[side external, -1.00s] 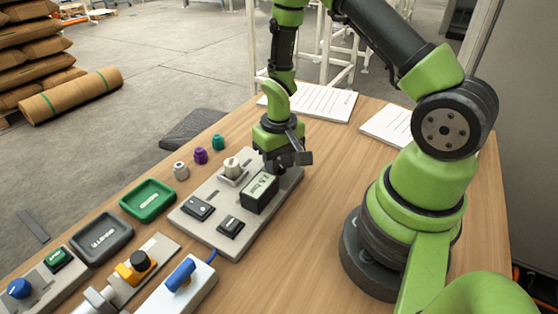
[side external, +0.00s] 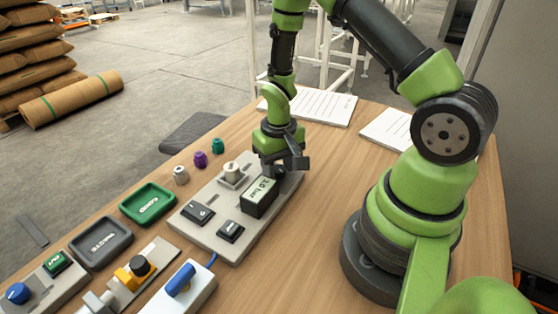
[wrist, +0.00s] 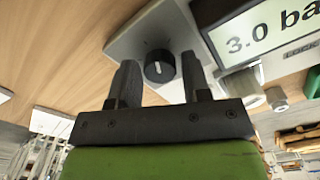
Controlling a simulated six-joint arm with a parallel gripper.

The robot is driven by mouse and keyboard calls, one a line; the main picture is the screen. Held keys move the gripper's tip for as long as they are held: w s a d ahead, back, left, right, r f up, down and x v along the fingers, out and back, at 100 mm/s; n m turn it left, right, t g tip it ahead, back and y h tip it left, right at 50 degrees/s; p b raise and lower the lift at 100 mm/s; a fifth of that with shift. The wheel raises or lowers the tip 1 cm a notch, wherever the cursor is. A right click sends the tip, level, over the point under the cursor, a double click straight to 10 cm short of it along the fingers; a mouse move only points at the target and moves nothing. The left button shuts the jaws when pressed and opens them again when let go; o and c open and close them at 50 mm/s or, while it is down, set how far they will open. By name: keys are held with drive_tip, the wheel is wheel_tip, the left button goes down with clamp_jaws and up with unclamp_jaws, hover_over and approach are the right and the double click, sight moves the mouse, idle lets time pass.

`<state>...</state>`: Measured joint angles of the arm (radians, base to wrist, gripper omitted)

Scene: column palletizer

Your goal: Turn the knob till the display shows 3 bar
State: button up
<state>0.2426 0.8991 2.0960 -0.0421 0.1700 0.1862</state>
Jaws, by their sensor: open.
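The black knob (wrist: 159,68) with a white pointer line shows in the wrist view on the grey panel (wrist: 140,38). My gripper (wrist: 159,62) is open, with one finger on each side of the knob and a gap to each. I cannot tell how deep the fingers reach. The display (wrist: 262,38) beside the knob reads "3.0 ba", cut off at the picture's edge. In the side view the display (side external: 260,195) stands in front of my gripper (side external: 284,168), which hides the knob.
The panel also carries a white knob-like part (side external: 232,170) and two black switches (side external: 197,213) (side external: 231,231). Green (side external: 148,204) and grey (side external: 100,243) trays lie to the left. Small coloured caps (side external: 200,159) stand behind. Papers (side external: 312,105) lie at the back. Bare wood lies right of the panel.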

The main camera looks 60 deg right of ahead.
wheel_tip(320, 180, up, 10)
idle(0.5)
wheel_tip(320, 180, up, 13)
drive_tip(key=t, duration=0.4)
hover_over(279, 169)
drive_tip(key=s+a, duration=0.4)
drive_tip(key=a, duration=0.1)
drive_tip(key=s+a+r+n+t+y, duration=0.1)
drive_tip(key=s+a+r+t+y, duration=0.1)
drive_tip(key=s, duration=0.5)
wheel_tip(279, 169, up, 3)
drive_tip(key=shift+s+a+r+t, duration=0.1)
drive_tip(key=shift+s+a+t, duration=0.4)
drive_tip(key=shift+a, duration=0.55)
drive_tip(key=shift+w, duration=0.1)
idle(1.5)
